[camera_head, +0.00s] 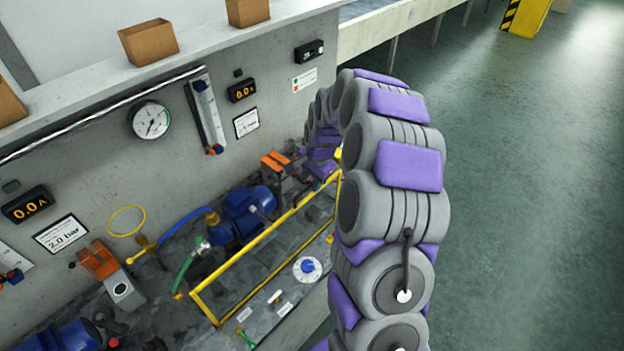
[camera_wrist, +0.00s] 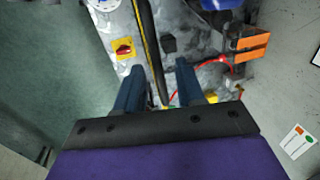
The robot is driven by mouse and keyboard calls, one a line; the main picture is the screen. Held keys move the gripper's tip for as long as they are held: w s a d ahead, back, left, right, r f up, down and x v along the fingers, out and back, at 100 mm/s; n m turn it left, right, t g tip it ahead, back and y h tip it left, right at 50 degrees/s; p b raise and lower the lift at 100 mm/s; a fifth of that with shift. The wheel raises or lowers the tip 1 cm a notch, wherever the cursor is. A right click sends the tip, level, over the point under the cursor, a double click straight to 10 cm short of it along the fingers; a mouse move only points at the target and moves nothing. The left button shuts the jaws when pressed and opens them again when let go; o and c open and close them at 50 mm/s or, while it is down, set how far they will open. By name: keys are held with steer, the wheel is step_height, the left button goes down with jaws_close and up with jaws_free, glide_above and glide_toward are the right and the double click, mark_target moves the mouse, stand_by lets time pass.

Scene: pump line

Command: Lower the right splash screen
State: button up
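A yellow-framed splash screen (camera_head: 275,224) runs along the front of the bench, beside a blue pump. Its far right end is hidden behind my arm, and I cannot tell its exact tilt. In the wrist view a dark bar with a yellow edge (camera_wrist: 150,45), apparently the screen's frame, runs lengthwise between my fingers. My gripper (camera_wrist: 158,84) is open, its two blue fingers apart on either side of that bar. I see gaps beside the bar and no clear contact. In the head view my gripper is hidden behind my arm.
The blue pump (camera_head: 243,215) and orange-topped blocks stand behind the screen. A white dial with a blue knob (camera_head: 307,269) is on the bench front. A red switch on a yellow plate (camera_wrist: 124,48) lies left of my fingers. Open green floor (camera_head: 530,200) lies to the right.

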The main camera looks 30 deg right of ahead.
steer(key=shift+d, duration=0.15)
jaws_close()
stand_by(0.4)
